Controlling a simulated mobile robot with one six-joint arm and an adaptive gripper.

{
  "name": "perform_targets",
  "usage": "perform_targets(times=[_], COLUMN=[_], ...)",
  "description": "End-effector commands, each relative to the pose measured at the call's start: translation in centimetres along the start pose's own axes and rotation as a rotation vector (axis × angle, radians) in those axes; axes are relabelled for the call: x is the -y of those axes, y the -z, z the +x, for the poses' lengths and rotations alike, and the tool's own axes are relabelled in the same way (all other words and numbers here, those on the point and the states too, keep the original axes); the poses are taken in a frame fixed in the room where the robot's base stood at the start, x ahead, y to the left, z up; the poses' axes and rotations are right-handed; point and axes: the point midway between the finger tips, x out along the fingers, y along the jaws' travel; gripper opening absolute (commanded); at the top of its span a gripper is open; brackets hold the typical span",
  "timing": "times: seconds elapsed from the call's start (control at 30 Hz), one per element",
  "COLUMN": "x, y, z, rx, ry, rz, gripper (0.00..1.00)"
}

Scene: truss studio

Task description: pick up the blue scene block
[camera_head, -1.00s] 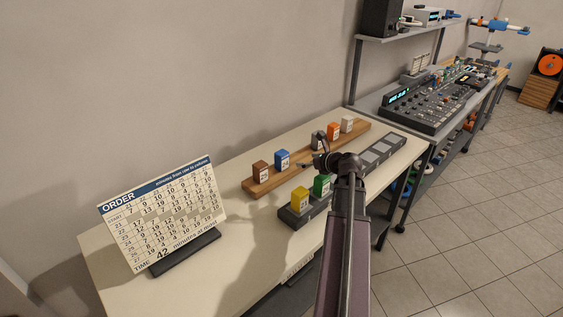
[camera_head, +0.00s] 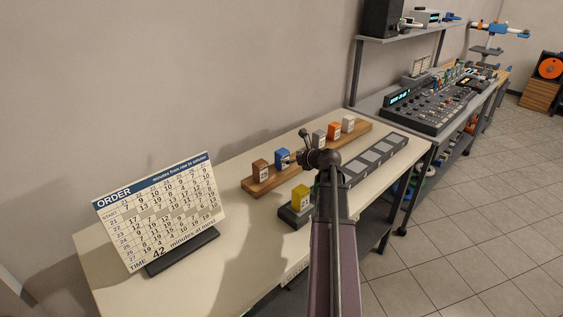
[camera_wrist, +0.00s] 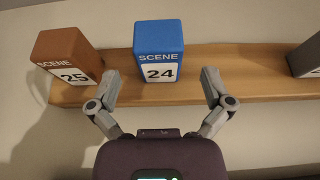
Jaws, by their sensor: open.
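The blue scene block (camera_head: 282,158) stands on a wooden rail (camera_head: 258,186), to the right of a brown block (camera_head: 260,168). In the wrist view the blue block (camera_wrist: 159,51) shows a white label reading SCENE 24. My gripper (camera_wrist: 160,88) is open, with one finger on each side of the blue block's column in the wrist view. The block lies ahead of the fingertips, and I see no contact. In the head view my gripper (camera_head: 301,147) is just right of the blue block.
The brown block marked 25 (camera_wrist: 68,56) stands close left of the blue one. A grey block (camera_wrist: 308,57) is farther right. An orange block (camera_head: 334,131) and a pale block (camera_head: 348,124) share the rail.

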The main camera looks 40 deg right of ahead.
Motion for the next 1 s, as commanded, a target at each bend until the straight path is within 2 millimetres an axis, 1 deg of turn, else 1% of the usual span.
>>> perform_targets(times=[0.17,0.27,0.37,0.53,0.7,0.8,1.0], x=[0.0,0.1,0.1,0.0,0.1,0.0,0.0], y=[0.0,0.1,0.3,0.6,0.5,0.4,0.3], z=[0.0,0.4,1.2,3.2,4.7,5.1,5.0], rx=[0.0,0.0,0.0,0.0,0.0,0.0,0.0], ry=[0.0,0.0,0.001,0.0,0.002,0.002,0.002], rz=[0.0,0.0,0.0,0.0,0.0,0.0,0.001], gripper=[1.0,1.0,1.0,1.0,1.0,1.0,1.0])
